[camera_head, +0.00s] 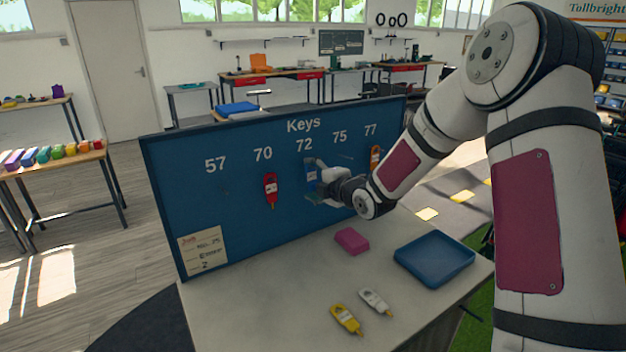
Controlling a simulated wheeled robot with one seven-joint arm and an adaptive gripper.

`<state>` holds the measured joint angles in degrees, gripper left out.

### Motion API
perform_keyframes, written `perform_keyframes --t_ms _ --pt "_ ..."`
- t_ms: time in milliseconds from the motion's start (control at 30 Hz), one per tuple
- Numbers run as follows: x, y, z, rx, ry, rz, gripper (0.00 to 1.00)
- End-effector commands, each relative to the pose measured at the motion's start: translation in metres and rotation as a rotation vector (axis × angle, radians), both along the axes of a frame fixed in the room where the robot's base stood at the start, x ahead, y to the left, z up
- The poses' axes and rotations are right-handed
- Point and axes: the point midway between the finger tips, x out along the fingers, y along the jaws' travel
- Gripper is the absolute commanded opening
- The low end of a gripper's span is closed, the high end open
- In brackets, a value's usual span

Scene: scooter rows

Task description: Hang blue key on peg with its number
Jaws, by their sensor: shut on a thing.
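The blue key board (225,215) headed "Keys" stands upright at the back of the table, with the numbers 57, 70, 72, 75 and 77. The blue key (310,168) is in front of the board, just under the number 72 (304,145). My gripper (317,180) is shut on it from the right. I cannot tell whether the key touches a peg, as its lower part and the peg there are hidden or too small. A red key (270,189) hangs under 70 and an orange key (375,156) under 77. No key shows under 57 or 75.
A paper card (202,250) on the board's lower left seems to read "No. 75". On the table (270,300) lie a pink block (352,240), a blue tray (434,258), a white key (375,301) and a yellow key (346,319). The table's left part is clear.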

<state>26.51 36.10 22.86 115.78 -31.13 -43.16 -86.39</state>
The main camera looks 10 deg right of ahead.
Motion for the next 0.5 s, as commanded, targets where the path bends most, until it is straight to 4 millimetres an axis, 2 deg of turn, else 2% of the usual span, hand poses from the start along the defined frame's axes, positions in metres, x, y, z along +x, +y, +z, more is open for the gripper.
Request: perform_keyframes --t_ms 67,100,167,500 --pt "0.0 -0.0001 -0.0001 0.0 0.0 0.0 0.55" --pt "0.0 -0.0001 -0.0001 0.0 0.0 0.0 0.8" --pt "0.0 -0.0001 -0.0001 0.0 0.0 0.0 0.93" --pt "-0.0003 -0.0002 -0.0001 0.0 0.0 0.0 0.94"
